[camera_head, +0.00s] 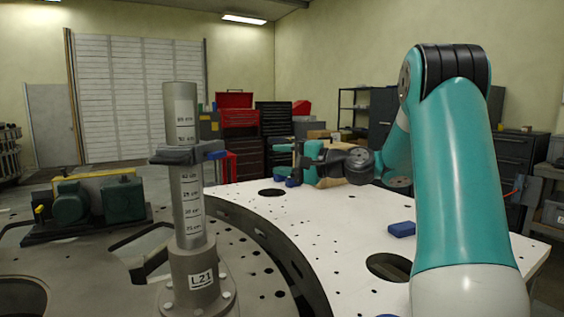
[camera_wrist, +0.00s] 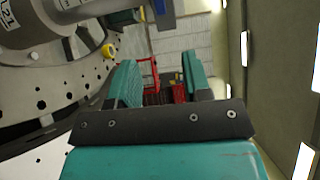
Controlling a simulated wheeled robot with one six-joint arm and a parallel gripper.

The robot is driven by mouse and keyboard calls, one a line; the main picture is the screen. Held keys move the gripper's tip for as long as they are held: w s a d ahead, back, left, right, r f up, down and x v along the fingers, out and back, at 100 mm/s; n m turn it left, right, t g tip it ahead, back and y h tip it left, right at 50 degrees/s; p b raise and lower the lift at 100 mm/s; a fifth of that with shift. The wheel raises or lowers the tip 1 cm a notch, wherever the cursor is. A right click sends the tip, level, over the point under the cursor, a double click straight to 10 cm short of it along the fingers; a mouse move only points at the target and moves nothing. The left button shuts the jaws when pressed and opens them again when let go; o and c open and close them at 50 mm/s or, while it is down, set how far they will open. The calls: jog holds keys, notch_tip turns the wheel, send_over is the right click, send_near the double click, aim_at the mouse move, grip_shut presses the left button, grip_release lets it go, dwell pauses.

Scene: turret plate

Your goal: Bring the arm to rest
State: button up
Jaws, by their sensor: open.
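My gripper (camera_head: 290,163) is at the end of my teal arm, over the far part of the white plate (camera_head: 330,220) in the head view. In the wrist view its two teal fingers (camera_wrist: 160,75) stand apart with nothing between them. A grey post (camera_head: 187,215) marked L21, with a height scale, stands upright to the left of my gripper. A dark clamp with a blue end (camera_head: 216,155) sits around the post. The post's lower part shows in the wrist view (camera_wrist: 28,18), to the left of the fingers and apart from them.
Small blue blocks (camera_head: 402,229) lie on the white plate, which has round holes. Green machinery (camera_head: 100,200) stands at the left. Red and black tool cabinets (camera_head: 240,140) stand behind. The space just around the gripper looks clear.

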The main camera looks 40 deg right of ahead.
dwell(0.3)
jog(key=s+a+f+n+g+y, duration=0.1)
jog(key=s+a+f+n+g, duration=0.15)
jog(key=a, duration=0.45)
jog(key=s+a+f+n+g, duration=0.1)
jog(key=a+n+g, duration=0.25)
jog(key=a, duration=0.35)
jog(key=s+a+f+n+g+y, duration=0.1)
jog(key=a+f+n+g, duration=0.15)
jog(key=a, duration=0.55)
jog(key=s+a+f+n+g+h, duration=0.2)
jog(key=s+a+n, duration=0.1)
jog(key=s, duration=0.4)
jog(key=s+a+f+n+g+h, duration=0.1)
jog(key=s+a+f+n+g, duration=0.1)
jog(key=s, duration=0.6)
jog(key=s+a+f+n+g+h, duration=0.2)
jog(key=s+a+f+n+g, duration=0.1)
jog(key=s+n, duration=0.3)
jog(key=shift+s+a+g+h, duration=0.3)
jog(key=shift+s+g, duration=0.05)
jog(key=shift+s, duration=0.45)
